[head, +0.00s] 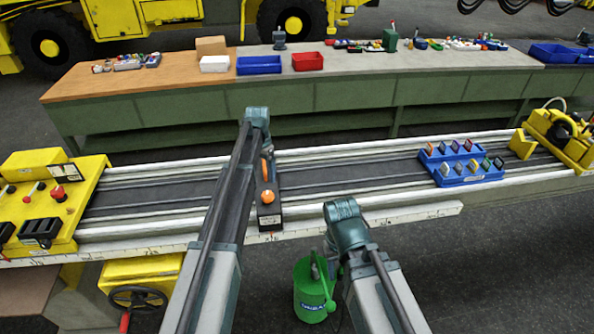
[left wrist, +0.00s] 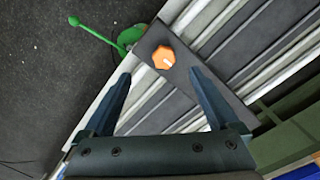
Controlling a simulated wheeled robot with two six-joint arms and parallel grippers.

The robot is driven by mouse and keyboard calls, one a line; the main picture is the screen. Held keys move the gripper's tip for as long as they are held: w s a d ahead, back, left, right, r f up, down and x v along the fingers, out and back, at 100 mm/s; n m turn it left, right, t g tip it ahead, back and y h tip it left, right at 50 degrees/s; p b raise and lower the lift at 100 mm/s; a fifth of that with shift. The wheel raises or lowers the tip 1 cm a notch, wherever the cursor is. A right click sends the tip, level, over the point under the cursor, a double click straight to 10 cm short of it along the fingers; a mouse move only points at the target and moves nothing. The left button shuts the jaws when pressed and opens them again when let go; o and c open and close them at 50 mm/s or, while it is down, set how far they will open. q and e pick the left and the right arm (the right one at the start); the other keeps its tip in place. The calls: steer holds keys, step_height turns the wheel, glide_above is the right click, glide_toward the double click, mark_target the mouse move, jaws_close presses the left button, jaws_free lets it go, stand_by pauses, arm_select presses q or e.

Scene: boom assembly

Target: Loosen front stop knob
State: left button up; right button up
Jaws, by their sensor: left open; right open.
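The front stop is a dark narrow block (head: 269,216) lying across the rails. Its orange knob (head: 268,196) sits on top near the front end. In the left wrist view the orange knob (left wrist: 164,57) has a white mark and sits on the dark plate (left wrist: 185,88). My left gripper (left wrist: 161,73) is open and empty, its fingers apart on either side of the plate, with the knob in the gap ahead.
A green can (head: 311,300) with a long spout stands in front of the rails. A blue tray (head: 466,174) of small parts sits on the rails at right. Yellow machine units stand at both ends. A long workbench (head: 340,72) with bins runs behind.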

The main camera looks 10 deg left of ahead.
mark_target(268, 195)
arm_select(q)
steer(key=f+b, duration=0.4)
steer(key=w+f+b, duration=0.1)
steer(key=f+b, duration=0.3)
steer(key=b, duration=0.1)
steer(key=w+f+b, duration=0.1)
steer(key=f+b, duration=0.3)
steer(key=f, duration=0.1)
steer(key=shift+d+b, duration=0.15)
steer(key=shift+b, duration=0.25)
arm_select(e)
step_height(268, 195, down, 13)
steer(key=shift+w+d, duration=0.3)
steer(key=shift+d, duration=0.15)
arm_select(q)
steer(key=c, duration=1.4)
